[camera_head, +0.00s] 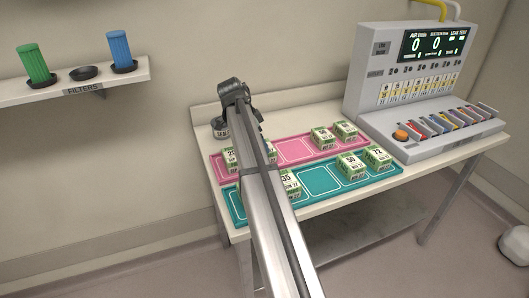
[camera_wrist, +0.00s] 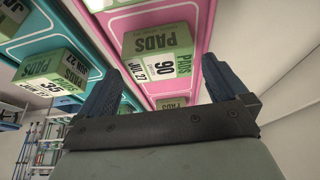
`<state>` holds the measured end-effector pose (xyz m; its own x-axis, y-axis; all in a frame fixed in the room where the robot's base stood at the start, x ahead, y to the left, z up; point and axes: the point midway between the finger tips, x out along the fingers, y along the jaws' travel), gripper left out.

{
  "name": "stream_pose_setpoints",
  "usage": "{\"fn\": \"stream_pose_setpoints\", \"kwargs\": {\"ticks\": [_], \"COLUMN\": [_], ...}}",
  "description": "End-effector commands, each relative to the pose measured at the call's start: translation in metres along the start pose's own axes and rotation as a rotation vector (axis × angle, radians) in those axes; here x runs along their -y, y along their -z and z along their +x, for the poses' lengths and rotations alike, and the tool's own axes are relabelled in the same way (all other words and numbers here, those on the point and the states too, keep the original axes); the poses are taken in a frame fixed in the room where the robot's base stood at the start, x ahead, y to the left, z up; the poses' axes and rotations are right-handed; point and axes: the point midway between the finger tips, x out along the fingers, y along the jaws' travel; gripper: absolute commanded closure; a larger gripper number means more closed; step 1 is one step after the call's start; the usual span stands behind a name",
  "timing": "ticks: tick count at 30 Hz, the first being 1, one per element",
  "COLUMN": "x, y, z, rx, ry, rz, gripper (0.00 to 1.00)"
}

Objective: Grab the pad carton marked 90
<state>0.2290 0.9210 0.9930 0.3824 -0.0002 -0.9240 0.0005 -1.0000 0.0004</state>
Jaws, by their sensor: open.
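The pad carton marked 90 (camera_wrist: 160,62), green and white, lies on the pink mat (camera_wrist: 112,22) in the wrist view. It is ahead of my gripper (camera_wrist: 163,80), across the gap between the two fingertips. My gripper is open and empty, with no contact visible. A second pads carton (camera_wrist: 171,103) shows partly between the fingers, closer to the palm; its number is hidden. In the head view my arm covers part of the pink mat (camera_head: 295,150), and I cannot make out the 90 there.
The carton marked 35 (camera_wrist: 50,75) is on the teal mat, left of my gripper; it also shows in the head view (camera_head: 289,183). Cartons marked 50 (camera_head: 351,166) and 72 (camera_head: 378,157) stand on the teal mat. A grey test console (camera_head: 400,75) occupies the table's right end.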

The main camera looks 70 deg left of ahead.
Motion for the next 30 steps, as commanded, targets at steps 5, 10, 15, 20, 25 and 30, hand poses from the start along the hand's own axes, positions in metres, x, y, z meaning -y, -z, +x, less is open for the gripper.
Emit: {"fn": "stream_pose_setpoints", "kwargs": {"ticks": [5,10,15,20,25,30], "x": [0.0,-0.001,-0.001,-0.001,-0.001,-0.001], "y": [0.001,0.003,0.004,0.004,0.004,0.004], "z": [0.008,0.026,0.048,0.056,0.055,0.055], "rx": [0.0,0.0,0.0,0.0,-0.001,-0.001], "ry": [0.0,-0.001,0.0,0.001,0.001,0.001], "rz": [0.0,0.001,0.0,-0.001,-0.001,-0.001], "gripper": [0.0,0.0,0.0,0.0,0.02,0.18]}}
